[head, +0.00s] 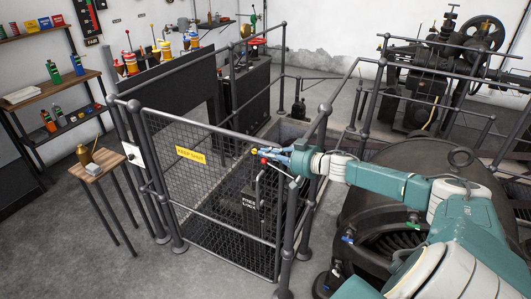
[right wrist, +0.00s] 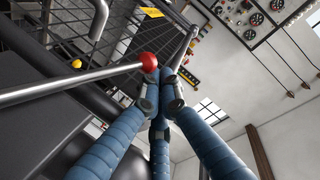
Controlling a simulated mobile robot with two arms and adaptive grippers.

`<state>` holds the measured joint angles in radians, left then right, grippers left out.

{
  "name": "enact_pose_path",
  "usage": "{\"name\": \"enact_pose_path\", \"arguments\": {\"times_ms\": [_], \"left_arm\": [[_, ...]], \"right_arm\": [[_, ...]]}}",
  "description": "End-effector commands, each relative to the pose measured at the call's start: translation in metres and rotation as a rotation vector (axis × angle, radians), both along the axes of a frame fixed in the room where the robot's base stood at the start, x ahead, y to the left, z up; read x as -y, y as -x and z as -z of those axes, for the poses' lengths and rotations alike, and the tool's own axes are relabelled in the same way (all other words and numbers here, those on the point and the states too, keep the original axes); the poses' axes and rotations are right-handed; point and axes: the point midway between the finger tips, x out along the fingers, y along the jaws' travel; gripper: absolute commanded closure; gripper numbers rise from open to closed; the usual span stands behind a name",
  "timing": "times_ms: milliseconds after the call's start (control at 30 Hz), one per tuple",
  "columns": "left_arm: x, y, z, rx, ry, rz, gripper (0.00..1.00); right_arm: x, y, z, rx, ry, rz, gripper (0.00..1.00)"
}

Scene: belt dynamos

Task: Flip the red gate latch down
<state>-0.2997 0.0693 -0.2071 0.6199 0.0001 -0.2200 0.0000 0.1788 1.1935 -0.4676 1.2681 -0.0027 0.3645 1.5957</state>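The red ball knob of the gate latch (head: 263,160) shows at the mesh gate, right at my right gripper. In the right wrist view the red knob (right wrist: 149,61) sits on the end of a silver rod (right wrist: 75,83) that comes in from the left. My right gripper (head: 262,152) has its blue fingers drawn together at the tips, with nothing seen between them. In the right wrist view its fingertips (right wrist: 162,95) lie just below and beside the knob; whether they touch it I cannot tell. My left gripper is not in view.
The mesh gate (head: 210,195) carries a yellow sign (head: 190,155). A yellow ball (right wrist: 76,64) is close to the latch. Grey railings (head: 318,125) stand around it, and a large dark round machine (head: 385,165) is at the right. A small stool (head: 97,165) stands left on open floor.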

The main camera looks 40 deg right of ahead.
Motion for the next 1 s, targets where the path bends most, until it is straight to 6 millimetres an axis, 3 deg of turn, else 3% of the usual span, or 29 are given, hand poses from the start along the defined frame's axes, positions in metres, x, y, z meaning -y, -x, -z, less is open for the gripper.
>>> {"name": "enact_pose_path", "arguments": {"times_ms": [200,467,1000], "left_arm": [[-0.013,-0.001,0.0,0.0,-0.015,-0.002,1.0],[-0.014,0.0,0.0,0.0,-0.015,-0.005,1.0],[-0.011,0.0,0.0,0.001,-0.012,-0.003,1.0]], "right_arm": [[-0.001,0.0,0.0,0.0,-0.002,-0.003,1.0],[-0.001,0.003,0.0,0.0,-0.001,-0.002,1.0],[0.011,0.053,-0.01,-0.005,-0.002,-0.002,1.0]]}}
